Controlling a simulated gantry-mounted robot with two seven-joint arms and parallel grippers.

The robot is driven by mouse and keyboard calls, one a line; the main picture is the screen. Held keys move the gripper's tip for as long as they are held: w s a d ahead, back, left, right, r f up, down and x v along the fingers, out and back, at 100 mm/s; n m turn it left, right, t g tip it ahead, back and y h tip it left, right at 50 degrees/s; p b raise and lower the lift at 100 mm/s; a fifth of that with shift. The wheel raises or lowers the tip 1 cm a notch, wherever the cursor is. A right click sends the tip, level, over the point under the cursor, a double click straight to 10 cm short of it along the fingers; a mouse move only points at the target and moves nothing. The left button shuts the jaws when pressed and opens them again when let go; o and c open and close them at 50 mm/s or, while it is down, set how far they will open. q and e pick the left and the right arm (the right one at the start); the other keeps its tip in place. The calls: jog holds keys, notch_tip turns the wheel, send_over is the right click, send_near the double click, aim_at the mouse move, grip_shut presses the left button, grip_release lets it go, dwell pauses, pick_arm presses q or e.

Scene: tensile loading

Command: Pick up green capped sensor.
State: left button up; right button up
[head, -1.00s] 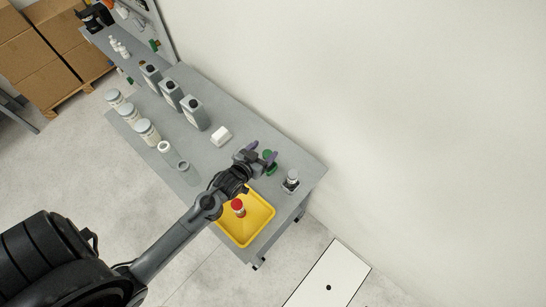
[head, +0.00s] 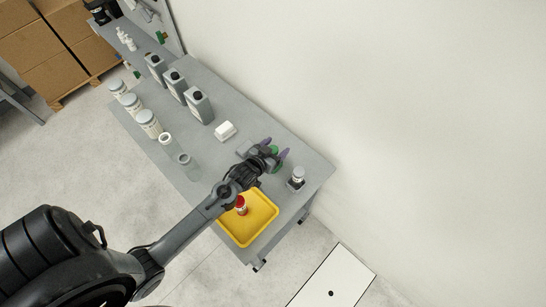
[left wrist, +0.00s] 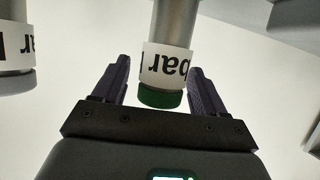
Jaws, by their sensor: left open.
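The green-capped sensor (left wrist: 168,55) is a grey cylinder with a white printed label and a green cap. In the left wrist view its capped end lies between the two fingers of my left gripper (left wrist: 158,82), with gaps on both sides. In the head view a bit of its green cap (head: 274,149) shows between the purple-grey fingers of my left gripper (head: 275,151); the gripper hides the rest. The left gripper is open. My right gripper is not in view.
A yellow tray (head: 266,221) holding a red-capped sensor (head: 241,204) sits below my left forearm. A small dark-and-white item (head: 297,179) stands to the right on the grey table (head: 318,172). A white box (head: 225,131), bottles and jars (head: 149,123) stand farther left.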

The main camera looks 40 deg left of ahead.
pick_arm(q)
jog(key=c, duration=1.2)
jog(key=shift+r, duration=0.1)
